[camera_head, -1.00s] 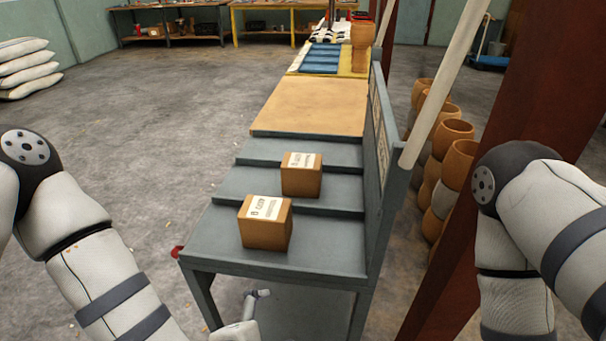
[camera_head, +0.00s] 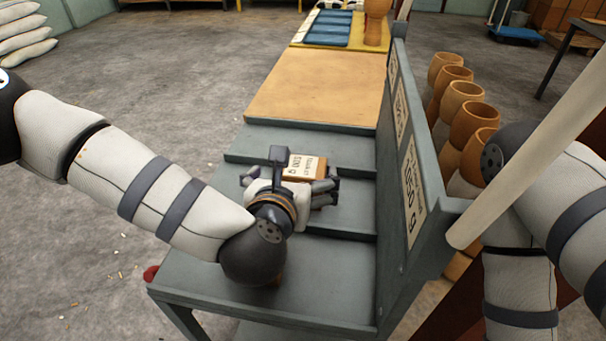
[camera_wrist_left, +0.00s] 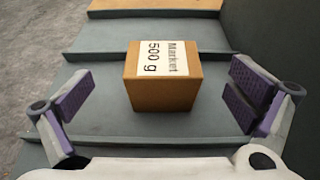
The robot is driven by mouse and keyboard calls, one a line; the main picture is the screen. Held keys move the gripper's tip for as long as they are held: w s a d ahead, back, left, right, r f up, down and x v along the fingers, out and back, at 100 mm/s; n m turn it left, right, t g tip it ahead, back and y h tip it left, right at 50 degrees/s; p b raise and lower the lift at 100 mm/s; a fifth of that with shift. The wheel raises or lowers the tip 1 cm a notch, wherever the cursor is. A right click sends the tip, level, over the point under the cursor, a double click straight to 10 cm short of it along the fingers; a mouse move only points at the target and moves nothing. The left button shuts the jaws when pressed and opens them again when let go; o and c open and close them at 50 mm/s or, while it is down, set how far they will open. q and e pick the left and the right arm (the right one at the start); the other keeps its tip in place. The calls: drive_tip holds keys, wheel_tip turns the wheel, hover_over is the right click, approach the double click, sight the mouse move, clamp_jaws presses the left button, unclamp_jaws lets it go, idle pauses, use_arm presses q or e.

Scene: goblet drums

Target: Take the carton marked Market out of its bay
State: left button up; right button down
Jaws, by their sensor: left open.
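The carton marked Market (camera_head: 306,166) is a small brown box with a white label, standing in the middle bay of the grey stepped rack (camera_head: 340,252). In the left wrist view the carton (camera_wrist_left: 163,92) stands upright, its label reading Market 500 g. My left gripper (camera_head: 289,184) is open over this bay. Its purple-padded fingers (camera_wrist_left: 161,97) are on either side of the carton, with a gap on each side. My wrist hides part of the carton in the head view. My right arm shows at the right, its gripper out of view.
A grey upright panel with labels (camera_head: 410,180) walls the rack's right side. A tan board (camera_head: 318,85) lies beyond. Goblet drums (camera_head: 462,103) stand behind the panel.

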sight(301, 169)
use_arm(q)
drive_tip(key=x, duration=0.2)
drive_tip(key=f+x, duration=0.1)
drive_tip(key=x, duration=0.4)
drive_tip(key=shift+s+d+f+b, duration=0.15)
drive_tip(key=shift+s+b, duration=0.15)
drive_tip(key=shift+b, duration=0.1)
drive_tip(key=shift+w, duration=0.35)
drive_tip(key=c, duration=1.7)
